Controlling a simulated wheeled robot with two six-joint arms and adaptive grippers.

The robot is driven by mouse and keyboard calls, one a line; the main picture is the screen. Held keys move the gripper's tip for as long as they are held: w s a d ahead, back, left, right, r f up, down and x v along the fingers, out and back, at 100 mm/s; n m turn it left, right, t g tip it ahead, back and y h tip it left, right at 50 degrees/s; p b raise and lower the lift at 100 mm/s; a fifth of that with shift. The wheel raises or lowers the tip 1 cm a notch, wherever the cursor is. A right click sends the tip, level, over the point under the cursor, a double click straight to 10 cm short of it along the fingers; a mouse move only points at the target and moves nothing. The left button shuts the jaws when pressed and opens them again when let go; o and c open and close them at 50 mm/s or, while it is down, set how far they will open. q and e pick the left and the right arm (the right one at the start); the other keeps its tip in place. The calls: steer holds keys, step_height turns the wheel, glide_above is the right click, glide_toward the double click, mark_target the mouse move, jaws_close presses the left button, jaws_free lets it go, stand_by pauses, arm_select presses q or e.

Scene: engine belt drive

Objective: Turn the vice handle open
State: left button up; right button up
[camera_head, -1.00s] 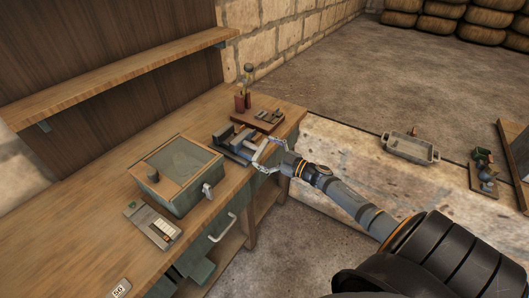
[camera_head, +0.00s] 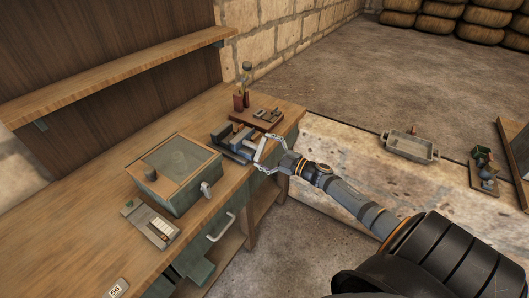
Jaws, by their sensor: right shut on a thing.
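A grey metal vice (camera_head: 232,140) sits on the wooden workbench near its front right end. Its handle is at the vice's front end, small and mostly hidden by the gripper fingers. My right gripper (camera_head: 263,157) reaches in from the lower right, and its fingers are around the handle end of the vice, shut on the handle. The exact contact is too small to see clearly. My left gripper is not in view.
A glass-topped box (camera_head: 175,172) and a small device (camera_head: 152,224) stand left of the vice on the workbench (camera_head: 90,235). A wooden tray (camera_head: 256,120) with small parts and red containers (camera_head: 241,100) stand behind it. A metal bin (camera_head: 410,148) lies to the right.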

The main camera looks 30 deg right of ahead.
steer(key=n+b, duration=0.1)
steer(key=n, duration=0.2)
steer(key=shift+w+n, duration=0.1)
steer(key=shift+n, duration=0.3)
steer(key=shift+a+r+n+b, duration=0.15)
steer(key=shift+n+b, duration=0.25)
steer(key=shift+n, duration=1.5)
steer(key=o, duration=0.8)
steer(key=shift+w, duration=0.2)
